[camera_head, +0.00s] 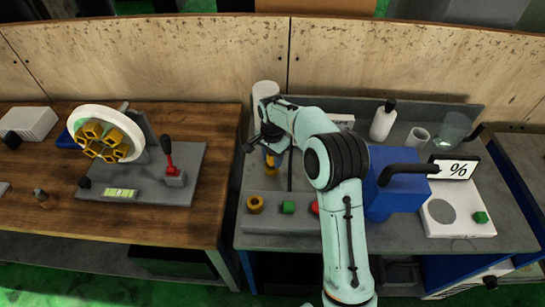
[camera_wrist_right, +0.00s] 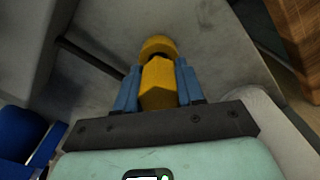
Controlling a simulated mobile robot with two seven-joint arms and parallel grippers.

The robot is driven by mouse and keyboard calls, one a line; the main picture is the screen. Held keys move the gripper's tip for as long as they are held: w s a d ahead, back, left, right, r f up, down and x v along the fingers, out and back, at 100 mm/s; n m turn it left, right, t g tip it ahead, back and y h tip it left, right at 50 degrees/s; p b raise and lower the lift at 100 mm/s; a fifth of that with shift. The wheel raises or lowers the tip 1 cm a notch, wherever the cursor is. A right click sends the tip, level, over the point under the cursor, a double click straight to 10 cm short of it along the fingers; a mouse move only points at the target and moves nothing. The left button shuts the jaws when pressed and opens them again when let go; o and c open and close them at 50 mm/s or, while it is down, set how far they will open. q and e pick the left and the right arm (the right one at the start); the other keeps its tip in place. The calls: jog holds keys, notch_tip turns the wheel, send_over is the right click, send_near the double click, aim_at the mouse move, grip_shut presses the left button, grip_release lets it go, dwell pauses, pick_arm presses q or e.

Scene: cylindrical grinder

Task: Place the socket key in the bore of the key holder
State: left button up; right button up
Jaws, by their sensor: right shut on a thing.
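My right gripper (camera_head: 270,158) is at the left part of the grey machine bench, pointing down. It is shut on a yellow piece, apparently the socket key (camera_head: 271,169). In the right wrist view the blue fingers of the gripper (camera_wrist_right: 157,72) clasp the yellow hexagonal body of the key (camera_wrist_right: 157,88). A rounded yellow part (camera_wrist_right: 158,46) shows just past it with a dark gap; I cannot tell whether they touch. An orange-yellow ring (camera_head: 254,204) with a dark centre, possibly the key holder, sits on the front ledge, nearer me than the gripper. My left gripper is out of view.
A green button (camera_head: 288,207) and a red one (camera_head: 315,208) are right of the ring. A blue block (camera_head: 392,198) with a black handle stands right of my arm. A white bottle (camera_head: 383,119) stands behind. The wooden table (camera_head: 40,222) is left, across a gap.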

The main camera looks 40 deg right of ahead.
jog(key=o, duration=1.1)
notch_tip(320, 180, up, 12)
jog(key=shift+p, duration=0.85)
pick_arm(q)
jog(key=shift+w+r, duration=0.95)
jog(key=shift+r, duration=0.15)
pick_arm(e)
jog(key=shift+r, duration=0.15)
